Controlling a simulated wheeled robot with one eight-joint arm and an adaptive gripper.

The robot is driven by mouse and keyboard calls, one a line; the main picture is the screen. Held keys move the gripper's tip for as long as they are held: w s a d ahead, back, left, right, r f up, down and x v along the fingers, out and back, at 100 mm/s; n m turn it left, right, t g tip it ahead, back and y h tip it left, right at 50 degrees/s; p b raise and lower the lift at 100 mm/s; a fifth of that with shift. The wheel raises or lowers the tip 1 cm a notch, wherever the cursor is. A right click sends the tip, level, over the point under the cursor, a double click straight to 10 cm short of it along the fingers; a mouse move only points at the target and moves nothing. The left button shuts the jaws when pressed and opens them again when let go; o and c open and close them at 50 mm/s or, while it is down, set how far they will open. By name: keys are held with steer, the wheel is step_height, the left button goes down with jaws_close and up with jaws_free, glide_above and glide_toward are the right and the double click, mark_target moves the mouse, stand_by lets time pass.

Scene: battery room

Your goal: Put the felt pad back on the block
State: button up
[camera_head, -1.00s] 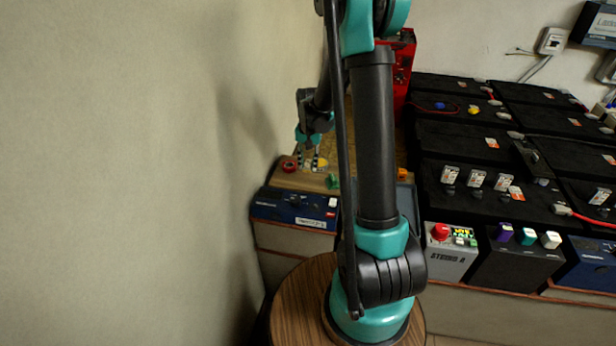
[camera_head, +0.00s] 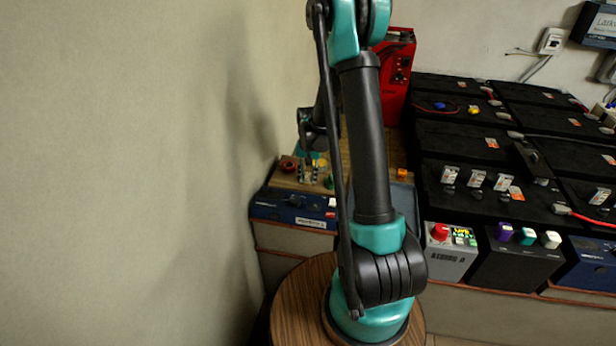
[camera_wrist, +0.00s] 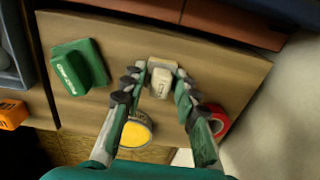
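My gripper (camera_wrist: 161,72) is low over a wooden board (camera_wrist: 105,28) in the wrist view. Its two fingers are apart, one on each side of a small pale piece (camera_wrist: 160,85) with faint marks, with a narrow gap showing at each side. A green block-like piece (camera_wrist: 78,66) with white lettering stands on the board to the left. I cannot tell for certain which of these is the felt pad or the block. In the head view my gripper (camera_head: 308,172) is small, at the board beside the wall.
A yellow-topped round piece (camera_wrist: 136,130) lies by the left finger, and a red ring (camera_wrist: 217,122) by the right finger. An orange piece (camera_wrist: 12,115) is at the far left. The wall (camera_head: 130,170) is close on the left; black batteries (camera_head: 460,140) fill the right.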

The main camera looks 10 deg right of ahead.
mark_target(309, 175)
steer(key=o, duration=0.4)
step_height(309, 175, up, 12)
steer(key=s+d+n+t, duration=0.1)
steer(key=s, duration=0.7)
steer(key=s+d+n+t, duration=0.1)
steer(key=s+n, duration=0.1)
steer(key=s, duration=0.6)
steer(key=s+d+n+t, duration=0.1)
steer(key=s+d+t, duration=0.1)
steer(key=s, duration=0.7)
steer(key=shift+f+n, duration=0.1)
steer(key=shift+n, duration=0.2)
